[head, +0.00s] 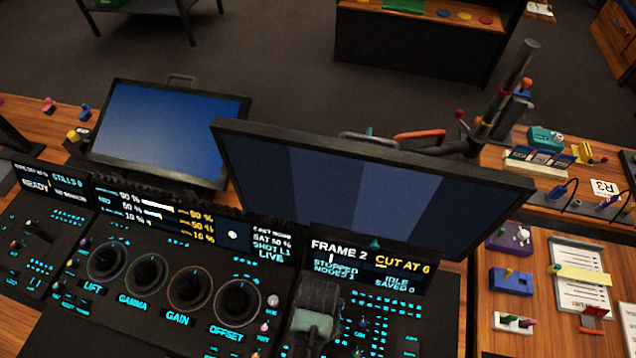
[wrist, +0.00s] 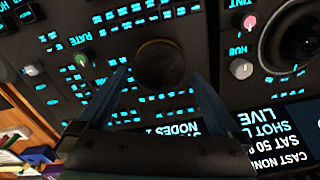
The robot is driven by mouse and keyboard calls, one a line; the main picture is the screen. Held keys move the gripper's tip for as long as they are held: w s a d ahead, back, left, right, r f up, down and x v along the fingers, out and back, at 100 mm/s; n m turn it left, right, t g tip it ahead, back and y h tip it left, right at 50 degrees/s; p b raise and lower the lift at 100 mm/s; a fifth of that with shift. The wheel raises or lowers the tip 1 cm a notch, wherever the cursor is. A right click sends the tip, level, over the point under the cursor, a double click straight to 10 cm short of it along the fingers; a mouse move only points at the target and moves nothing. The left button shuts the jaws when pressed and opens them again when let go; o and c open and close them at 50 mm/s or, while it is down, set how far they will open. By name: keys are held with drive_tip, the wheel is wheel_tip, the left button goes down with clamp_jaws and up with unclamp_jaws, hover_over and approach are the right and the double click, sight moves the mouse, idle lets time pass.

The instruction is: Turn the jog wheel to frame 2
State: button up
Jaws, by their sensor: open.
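The jog wheel (wrist: 161,64) is a dark round knob in the wrist view, among cyan-lit buttons. My gripper (wrist: 158,78) is open, with one blue-grey finger on each side of the wheel's near edge. I cannot tell whether the fingers touch it. In the head view my gripper (head: 314,322) is over the right part of the panel and hides the wheel. The panel display (head: 370,262) reads "FRAME 2", "CUT AT 6", "STOPPED", "NODES 1", "IDLE" and "SAVED 0".
Several ringed trackballs, including OFFSET (head: 238,300), lie left of my gripper. A large monitor (head: 360,190) stands behind the panel, and a smaller blue screen (head: 158,130) stands at left. Small knobs, such as the green one (wrist: 82,60), surround the wheel.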

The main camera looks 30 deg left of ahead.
wheel_tip(320, 180, up, 11)
idle(0.3)
drive_tip(key=shift+f, duration=0.1)
idle(0.4)
drive_tip(key=w+r+t+y, duration=0.1)
drive_tip(key=w+r+t, duration=0.6)
drive_tip(key=w+r, duration=0.8)
drive_tip(key=w+d+r+t, duration=0.1)
drive_tip(key=w+r+t, duration=0.25)
drive_tip(key=r, duration=0.45)
drive_tip(key=w+d+r+t, duration=0.1)
drive_tip(key=w+r+t, duration=0.2)
drive_tip(key=w+r, duration=0.35)
drive_tip(key=s+d+r+t+b, duration=0.1)
drive_tip(key=d+r+t, duration=0.15)
drive_tip(key=r, duration=0.75)
drive_tip(key=s+d+r+t, duration=0.1)
drive_tip(key=r+t, duration=0.2)
drive_tip(key=r, duration=0.7)
drive_tip(key=s+d+r+t, duration=0.2)
drive_tip(key=s+r+t, duration=0.2)
drive_tip(key=r, duration=0.6)
drive_tip(key=s+d+r+t+h, duration=0.1)
drive_tip(key=s+r+t, duration=0.3)
drive_tip(key=s+r, duration=0.4)
drive_tip(key=shift+s+d+r+n, duration=0.15)
drive_tip(key=shift+d+r+n, duration=0.15)
drive_tip(key=shift+d+r, duration=0.45)
